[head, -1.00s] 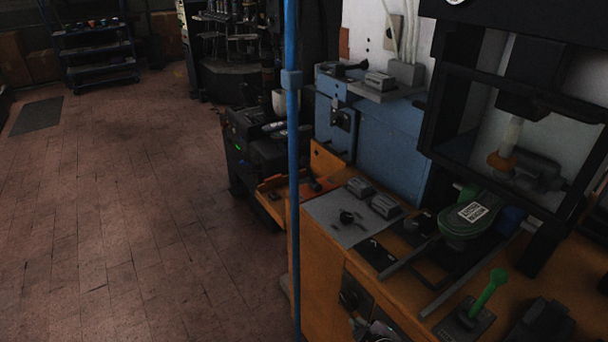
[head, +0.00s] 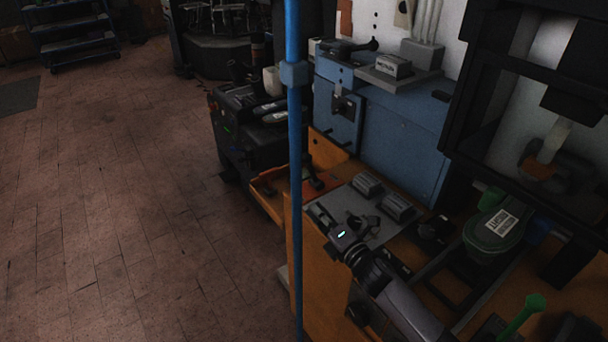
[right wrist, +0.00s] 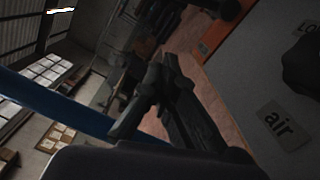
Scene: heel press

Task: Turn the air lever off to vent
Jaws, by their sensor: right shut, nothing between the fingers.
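A grey panel (head: 383,235) lies on the orange bench, with a small black lever (head: 366,222) on it. My right gripper (head: 318,211) is shut and empty, just left of the lever at the panel's left edge; I see no clear contact. In the right wrist view my dark fingers (right wrist: 150,105) are together beside the grey panel (right wrist: 240,75). An "air" label (right wrist: 283,124) shows on that panel, and a black part (right wrist: 302,66), cut by the right edge, sits above it. The lever's exact angle is hard to read. My left gripper is out of view.
A blue upright pole (head: 295,150) stands close left of my right gripper. Two small grey blocks (head: 398,207) sit behind the lever. A blue cabinet (head: 400,140) and the black press frame (head: 470,100) stand behind. The floor at left is open.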

